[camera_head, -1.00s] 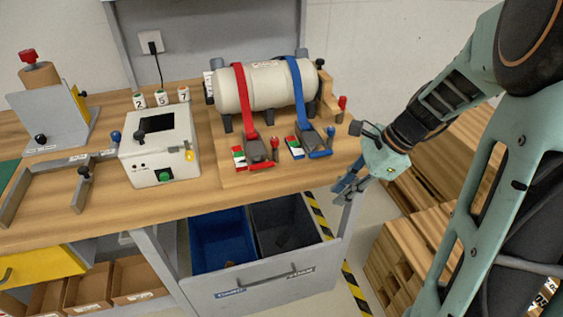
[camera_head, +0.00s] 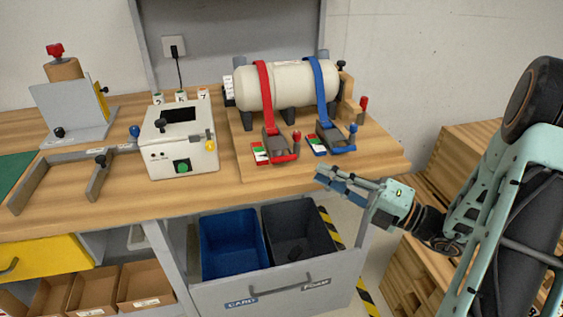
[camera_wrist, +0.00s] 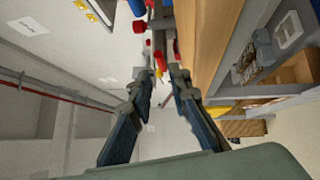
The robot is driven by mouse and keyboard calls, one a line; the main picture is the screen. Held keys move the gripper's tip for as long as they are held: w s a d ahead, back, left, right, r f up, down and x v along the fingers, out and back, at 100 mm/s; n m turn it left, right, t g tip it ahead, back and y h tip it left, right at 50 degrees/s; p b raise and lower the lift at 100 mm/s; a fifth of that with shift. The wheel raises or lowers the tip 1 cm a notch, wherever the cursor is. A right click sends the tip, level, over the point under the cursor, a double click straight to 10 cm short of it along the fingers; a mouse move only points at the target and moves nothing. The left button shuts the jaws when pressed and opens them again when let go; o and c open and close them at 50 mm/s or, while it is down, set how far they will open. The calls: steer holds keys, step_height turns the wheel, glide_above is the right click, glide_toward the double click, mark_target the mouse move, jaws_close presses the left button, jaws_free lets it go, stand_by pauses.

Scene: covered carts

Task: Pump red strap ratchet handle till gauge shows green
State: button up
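The red strap (camera_head: 264,95) runs over a cream tank (camera_head: 290,84) and down to a dark ratchet (camera_head: 275,140) with a red handle (camera_head: 286,159) at the front of its wooden base. The handle lies low, close to the board. Beside it on the left is a small gauge (camera_head: 260,153) with red, white and green patches; its reading is too small to tell. My gripper (camera_head: 320,178) is in front of the bench edge, right of and nearer than the red handle, pointing left. In the wrist view my gripper (camera_wrist: 160,85) has its fingers apart with nothing between them.
A blue strap (camera_head: 325,90) with its blue-handled ratchet (camera_head: 338,147) sits just right of the red one. A red-topped peg (camera_head: 296,138) stands between them. A white box (camera_head: 180,148) with a green button is on the left. Open bins (camera_head: 232,243) lie below the bench edge.

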mark_target(289, 158)
steer(key=b+x, duration=0.1)
steer(key=x, duration=0.9)
steer(key=shift+s+a, duration=0.1)
jaws_close()
